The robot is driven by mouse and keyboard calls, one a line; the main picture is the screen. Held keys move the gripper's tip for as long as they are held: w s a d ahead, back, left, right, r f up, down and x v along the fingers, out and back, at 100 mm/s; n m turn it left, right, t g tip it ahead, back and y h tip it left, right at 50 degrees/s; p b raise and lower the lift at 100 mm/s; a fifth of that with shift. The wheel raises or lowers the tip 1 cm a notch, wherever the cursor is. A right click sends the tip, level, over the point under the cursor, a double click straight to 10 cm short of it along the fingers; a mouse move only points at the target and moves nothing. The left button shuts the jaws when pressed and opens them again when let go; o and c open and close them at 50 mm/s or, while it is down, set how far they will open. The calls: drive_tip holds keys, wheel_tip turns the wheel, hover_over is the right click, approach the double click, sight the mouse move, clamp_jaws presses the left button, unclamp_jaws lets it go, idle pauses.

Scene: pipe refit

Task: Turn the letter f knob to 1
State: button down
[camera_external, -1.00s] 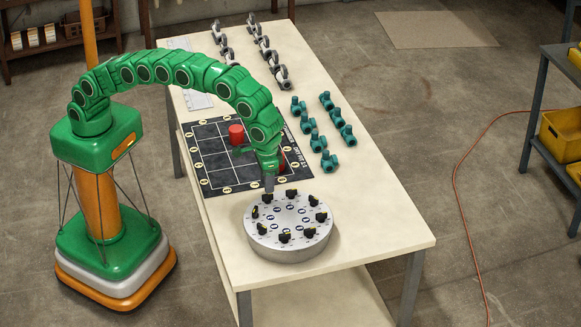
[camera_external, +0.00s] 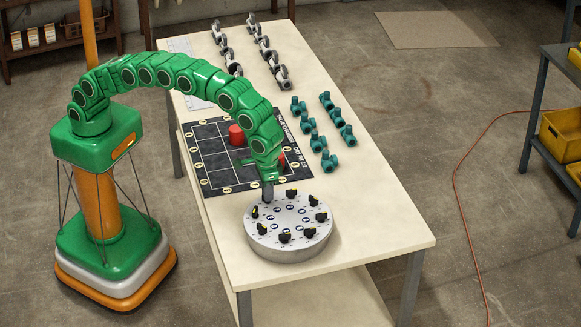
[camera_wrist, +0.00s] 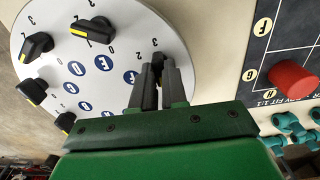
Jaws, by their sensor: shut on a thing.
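A round grey dial plate (camera_external: 290,248) stands on the near end of the table, with several black knobs with yellow marks around its rim. The plate (camera_wrist: 75,20) also shows in the wrist view, with blue letter discs and small numbers. My gripper (camera_external: 267,196) points down at the far-left edge of the plate. In the wrist view my gripper (camera_wrist: 155,80) is shut on a black knob (camera_wrist: 157,59), which it mostly hides. A blue disc (camera_wrist: 130,77) lies just inward of this knob; I cannot read its letter surely. The held knob's setting is hidden.
A black mat (camera_external: 215,178) with red cylinders (camera_external: 236,135) lies beyond the plate. Teal fittings (camera_external: 328,160) and grey fittings (camera_external: 281,76) stand farther back. Other knobs (camera_wrist: 36,46) sit close around the rim. The table's right side is clear.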

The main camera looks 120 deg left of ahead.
drive_tip(key=shift+m, duration=0.3)
drive_tip(key=m, duration=0.5)
drive_tip(key=shift+m, duration=0.3)
drive_tip(key=m, duration=0.5)
drive_tip(key=shift+m, duration=0.4)
drive_tip(key=c, duration=1.2)
unclamp_jaws()
drive_tip(key=shift+o, duration=0.2)
drive_tip(key=shift+r, duration=0.1)
wheel_tip(320, 180, up, 7)
drive_tip(key=shift+r, duration=0.3)
